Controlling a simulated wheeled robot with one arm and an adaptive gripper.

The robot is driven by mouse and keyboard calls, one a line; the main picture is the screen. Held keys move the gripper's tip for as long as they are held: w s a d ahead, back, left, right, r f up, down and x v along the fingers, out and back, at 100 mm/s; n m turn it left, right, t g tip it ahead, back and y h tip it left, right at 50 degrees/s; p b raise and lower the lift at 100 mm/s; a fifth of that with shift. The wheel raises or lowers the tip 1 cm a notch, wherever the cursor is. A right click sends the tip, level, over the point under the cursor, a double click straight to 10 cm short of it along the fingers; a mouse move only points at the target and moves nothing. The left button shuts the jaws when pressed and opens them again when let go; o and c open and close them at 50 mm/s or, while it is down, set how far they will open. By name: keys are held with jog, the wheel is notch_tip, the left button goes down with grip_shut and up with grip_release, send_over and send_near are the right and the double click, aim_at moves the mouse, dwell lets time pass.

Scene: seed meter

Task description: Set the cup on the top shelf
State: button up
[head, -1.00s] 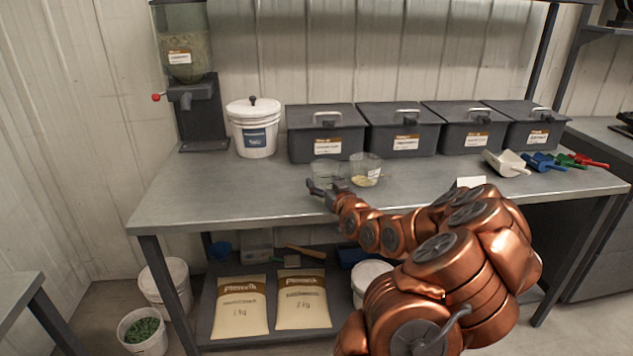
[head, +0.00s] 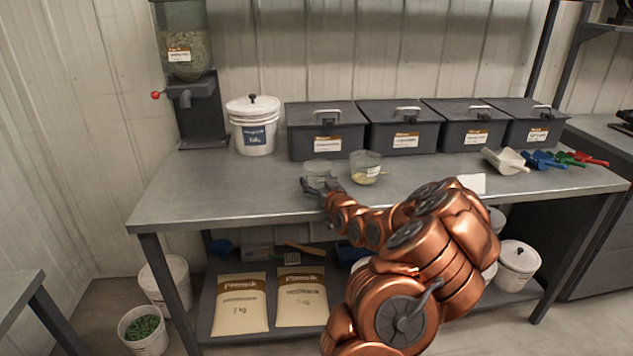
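A clear cup (head: 319,168) stands on or just above the metal table, left of a second clear cup (head: 365,171) with pale yellowish contents. My gripper (head: 320,187) is at the near side of the left cup, low over the table. Its dark fingers are spread to either side of that cup's lower part. I cannot tell whether they press on it. That cup looks empty or nearly so.
Several lidded dark bins (head: 327,144) line the back of the table (head: 240,190). A white bucket (head: 254,138) and a seed dispenser (head: 192,90) stand at the left. Coloured scoops (head: 545,160) lie at the right. The table's left front is clear.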

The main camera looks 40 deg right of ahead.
jog(key=shift+f+b, duration=0.35)
jog(key=shift+b, duration=0.1)
jog(key=o, duration=1.7)
jog(key=shift+r+p, duration=0.35)
jog(key=shift+p, duration=0.65)
jog(key=shift+s+f, duration=0.2)
jog(key=shift+s, duration=0.05)
jog(key=shift+a+b+v, duration=0.2)
jog(key=shift+b+v, duration=0.35)
jog(key=shift+v, duration=1.25)
jog(key=shift+a+b+v, duration=0.15)
jog(key=shift+b+v, duration=0.4)
jog(key=shift+v, duration=1.3)
jog(key=shift+o, duration=0.2)
jog(key=shift+w, duration=0.15)
